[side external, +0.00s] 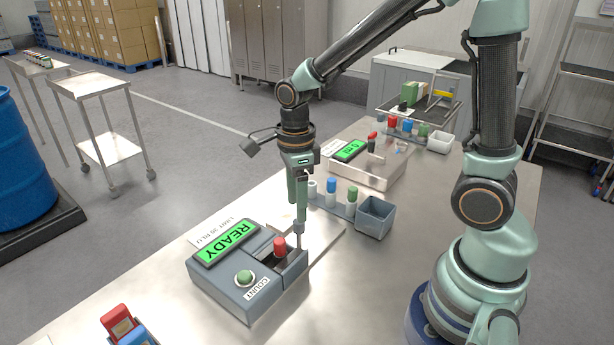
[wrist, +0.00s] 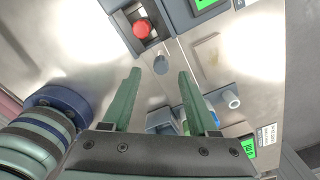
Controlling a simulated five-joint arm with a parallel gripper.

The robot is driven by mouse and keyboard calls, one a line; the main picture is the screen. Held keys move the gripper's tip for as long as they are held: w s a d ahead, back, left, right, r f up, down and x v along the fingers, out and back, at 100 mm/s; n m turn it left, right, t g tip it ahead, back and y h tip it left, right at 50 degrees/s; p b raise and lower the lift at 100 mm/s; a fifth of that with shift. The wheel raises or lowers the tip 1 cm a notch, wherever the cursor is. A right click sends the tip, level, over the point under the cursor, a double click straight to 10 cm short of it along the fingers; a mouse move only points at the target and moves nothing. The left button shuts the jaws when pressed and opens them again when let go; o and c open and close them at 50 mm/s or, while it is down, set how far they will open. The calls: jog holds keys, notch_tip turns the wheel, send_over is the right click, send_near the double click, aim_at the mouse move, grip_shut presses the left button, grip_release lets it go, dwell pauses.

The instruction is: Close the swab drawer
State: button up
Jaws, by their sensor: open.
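The swab drawer (side external: 292,268) sticks out from the right side of a grey box with a green READY display (side external: 225,243). A red-capped swab tube (side external: 280,246) stands in it; in the wrist view the red cap (wrist: 141,28) shows inside the drawer (wrist: 158,38). A grey upright knob (side external: 299,231) is at the drawer's outer end. My gripper (side external: 300,219) points down over this knob. In the wrist view my gripper (wrist: 159,73) is open, with the knob (wrist: 161,65) between its fingertips. I cannot tell whether a finger touches it.
A green button (side external: 244,277) sits on the box top. Behind are a rack of capped tubes (side external: 350,205), a grey open bin (side external: 376,217) and another box with a green display (side external: 350,151). Red and blue items (side external: 120,322) lie at the front left. Bare table lies right of the drawer.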

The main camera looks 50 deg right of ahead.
notch_tip(320, 180, up, 8)
jog(key=shift+f, duration=0.2)
dwell(0.3)
jog(key=s+d+r+n+t, duration=0.1)
jog(key=s+r+n+t, duration=0.1)
jog(key=n, duration=1)
jog(key=s+d+r+n+t, duration=0.1)
jog(key=s+r+n+t, duration=0.2)
jog(key=n, duration=0.9)
jog(key=shift+s+n+t, duration=0.15)
jog(key=shift+n+t, duration=0.15)
jog(key=shift+n, duration=0.1)
